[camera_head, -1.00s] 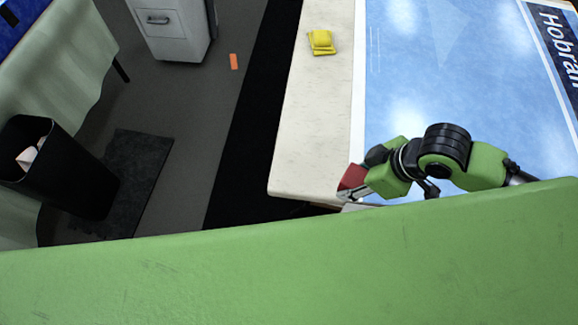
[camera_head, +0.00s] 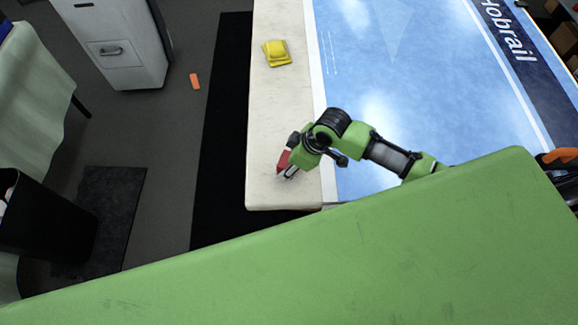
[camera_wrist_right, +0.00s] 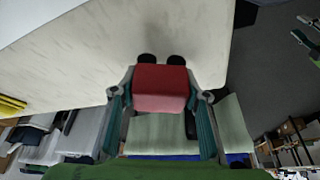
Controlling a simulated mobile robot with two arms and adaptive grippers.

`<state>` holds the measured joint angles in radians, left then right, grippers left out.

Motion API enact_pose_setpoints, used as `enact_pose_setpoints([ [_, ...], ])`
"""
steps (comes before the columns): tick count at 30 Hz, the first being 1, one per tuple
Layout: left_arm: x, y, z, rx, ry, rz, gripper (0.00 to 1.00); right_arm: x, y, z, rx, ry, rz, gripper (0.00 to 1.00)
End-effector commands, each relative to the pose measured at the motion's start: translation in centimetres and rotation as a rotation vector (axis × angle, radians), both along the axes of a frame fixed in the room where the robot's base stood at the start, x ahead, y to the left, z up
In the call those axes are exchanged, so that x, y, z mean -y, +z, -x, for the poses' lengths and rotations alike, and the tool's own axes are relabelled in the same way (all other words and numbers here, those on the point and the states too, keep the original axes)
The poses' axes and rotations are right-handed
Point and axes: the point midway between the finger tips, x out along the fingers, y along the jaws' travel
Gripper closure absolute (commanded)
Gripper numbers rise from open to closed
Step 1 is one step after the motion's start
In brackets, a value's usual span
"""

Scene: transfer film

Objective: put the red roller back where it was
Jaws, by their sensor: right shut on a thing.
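The red roller (camera_head: 283,160) shows as a red block at the tip of my right gripper (camera_head: 288,170) in the head view. In the right wrist view the red roller (camera_wrist_right: 160,88) fills the space between the two fingers of my right gripper (camera_wrist_right: 160,105), which is shut on it. Two dark round parts show just beyond it. It is over the near end of the cream table strip (camera_head: 278,110); I cannot tell whether it touches the surface.
A yellow folded cloth (camera_head: 276,53) lies farther up the cream strip. A blue printed film (camera_head: 415,95) covers the table to the right. A black bin (camera_head: 45,225) and a grey cabinet (camera_head: 115,50) stand on the floor at left. The strip between roller and cloth is clear.

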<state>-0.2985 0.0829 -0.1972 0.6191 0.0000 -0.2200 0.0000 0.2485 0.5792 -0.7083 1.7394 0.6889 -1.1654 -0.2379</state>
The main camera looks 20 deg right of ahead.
Motion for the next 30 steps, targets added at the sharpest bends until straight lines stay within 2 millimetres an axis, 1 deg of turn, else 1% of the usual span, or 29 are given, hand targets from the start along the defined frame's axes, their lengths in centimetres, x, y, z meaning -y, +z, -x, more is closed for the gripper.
enact_pose_setpoints([
  [1, 0.0, 0.1, 0.1, -0.001, 0.000, 0.000, 0.65, 0.0, -0.9, 0.2, -0.006, -0.001, 0.000, 0.78],
  [4, 0.0, 0.1, 0.1, -0.001, 0.000, 0.001, 0.65, 0.1, -1.9, 0.2, -0.004, 0.000, 0.001, 0.78],
  [16, 0.5, -0.1, 0.2, -0.002, -0.003, 0.005, 0.65, 0.1, -2.4, 0.2, -0.003, -0.001, 0.002, 0.78],
  [17, 0.5, 0.0, 0.2, -0.002, -0.003, 0.005, 0.65, 0.1, -2.4, 0.2, -0.004, -0.001, 0.002, 0.53],
  [18, 0.5, 0.0, 0.2, -0.002, -0.003, 0.006, 0.65, 0.1, -2.4, 0.2, -0.003, -0.001, 0.002, 0.42],
  [19, 0.5, 0.0, 0.2, -0.002, -0.003, 0.006, 0.65, 0.1, -2.4, 0.2, -0.003, -0.001, 0.002, 0.41],
  [27, 0.5, 0.0, 0.1, -0.001, -0.003, 0.006, 0.65, 0.1, -2.4, 0.2, -0.003, -0.001, 0.002, 0.41],
  [30, 0.5, 0.1, 0.1, -0.001, -0.003, 0.006, 0.65, 0.1, -2.0, 0.2, -0.002, 0.000, 0.001, 0.41],
])
